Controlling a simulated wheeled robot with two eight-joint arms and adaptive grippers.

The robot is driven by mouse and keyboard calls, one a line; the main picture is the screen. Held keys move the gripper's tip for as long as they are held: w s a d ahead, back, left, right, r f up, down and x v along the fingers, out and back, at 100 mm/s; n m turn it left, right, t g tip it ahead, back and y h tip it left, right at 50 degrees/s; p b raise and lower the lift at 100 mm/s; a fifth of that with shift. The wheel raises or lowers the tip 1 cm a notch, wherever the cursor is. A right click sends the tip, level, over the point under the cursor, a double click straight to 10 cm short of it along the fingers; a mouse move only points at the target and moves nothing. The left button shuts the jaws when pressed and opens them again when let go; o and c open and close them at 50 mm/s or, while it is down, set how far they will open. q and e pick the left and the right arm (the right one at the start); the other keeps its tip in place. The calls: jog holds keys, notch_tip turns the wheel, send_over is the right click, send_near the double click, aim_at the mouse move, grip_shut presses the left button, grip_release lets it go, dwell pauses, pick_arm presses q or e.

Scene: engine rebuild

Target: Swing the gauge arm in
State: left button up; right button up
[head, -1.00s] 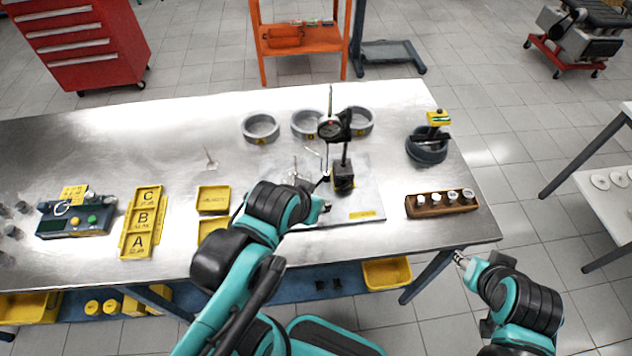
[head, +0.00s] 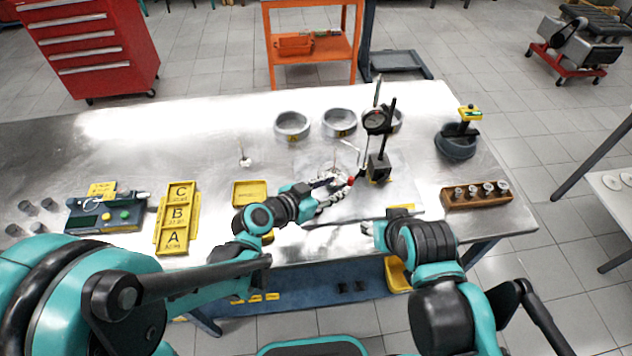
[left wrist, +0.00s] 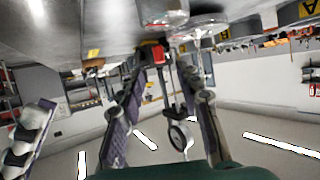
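The dial gauge (head: 377,120) hangs on a thin arm from a black post on a dark block base (head: 379,167), standing on a pale plate (head: 405,185) on the steel table. A red-tipped part (head: 351,181) sits low, just left of the base. My left gripper (head: 338,187) is open, its fingers spread just left of the red tip. In the left wrist view, the red part (left wrist: 158,52) shows between the two spread fingers, and the round gauge (left wrist: 180,137) also shows. My right gripper (head: 369,229) is at the table's front edge; its fingers are too small to read.
A wooden block with several pistons (head: 476,195) and a dark round holder (head: 456,142) are to the right. Yellow trays (head: 178,215) and a control box (head: 104,212) lie left.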

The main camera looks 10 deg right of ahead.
aim_at(349, 180)
pick_arm(q)
jog(key=shift+w+d+f, duration=0.2)
jog(key=shift+d, duration=0.05)
jog(key=b+x, duration=0.2)
jog(key=x, duration=0.5)
jog(key=shift+w+d, duration=0.1)
pick_arm(e)
notch_tip(349, 180, down, 2)
jog(key=shift+f, duration=0.25)
pick_arm(q)
grip_shut()
